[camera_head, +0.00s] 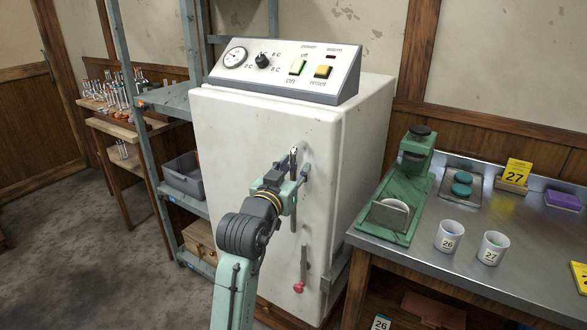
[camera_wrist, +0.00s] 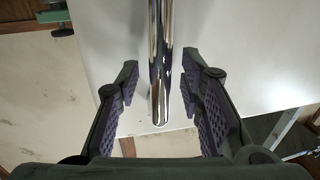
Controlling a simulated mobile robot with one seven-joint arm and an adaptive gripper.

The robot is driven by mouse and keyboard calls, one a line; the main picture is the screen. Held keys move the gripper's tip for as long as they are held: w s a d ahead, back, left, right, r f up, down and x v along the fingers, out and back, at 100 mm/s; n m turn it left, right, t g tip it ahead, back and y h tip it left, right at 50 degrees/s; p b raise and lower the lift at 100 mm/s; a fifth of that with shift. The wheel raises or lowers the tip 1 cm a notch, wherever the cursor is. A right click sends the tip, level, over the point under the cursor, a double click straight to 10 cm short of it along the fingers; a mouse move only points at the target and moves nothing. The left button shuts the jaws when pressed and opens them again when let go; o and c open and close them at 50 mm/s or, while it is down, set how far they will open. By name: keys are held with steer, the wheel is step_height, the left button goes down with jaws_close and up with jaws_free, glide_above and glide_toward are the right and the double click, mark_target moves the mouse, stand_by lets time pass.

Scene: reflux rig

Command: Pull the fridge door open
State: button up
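The white fridge (camera_head: 240,140) stands in the middle of the head view, its door closed. A vertical metal door handle (camera_head: 293,222) is on the right side of the door. It also shows in the wrist view as a shiny bar (camera_wrist: 161,60) ending in mid-picture. My gripper (camera_wrist: 163,95) is open, one finger on each side of the bar, with a gap on both sides. In the head view my gripper (camera_head: 294,180) is in front of the handle and hides part of it. A lower latch with a red knob (camera_head: 299,287) is below the handle.
A control panel (camera_head: 290,68) with gauge, dial and buttons sits on the fridge. A steel bench (camera_head: 470,250) on the right holds a green device (camera_head: 410,185) and cups. A shelf rack (camera_head: 165,100) with a grey bin (camera_head: 185,175) stands left. Floor at left front is clear.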

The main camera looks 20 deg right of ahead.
steer(key=shift+c, duration=0.2)
jaws_close()
stand_by(0.6)
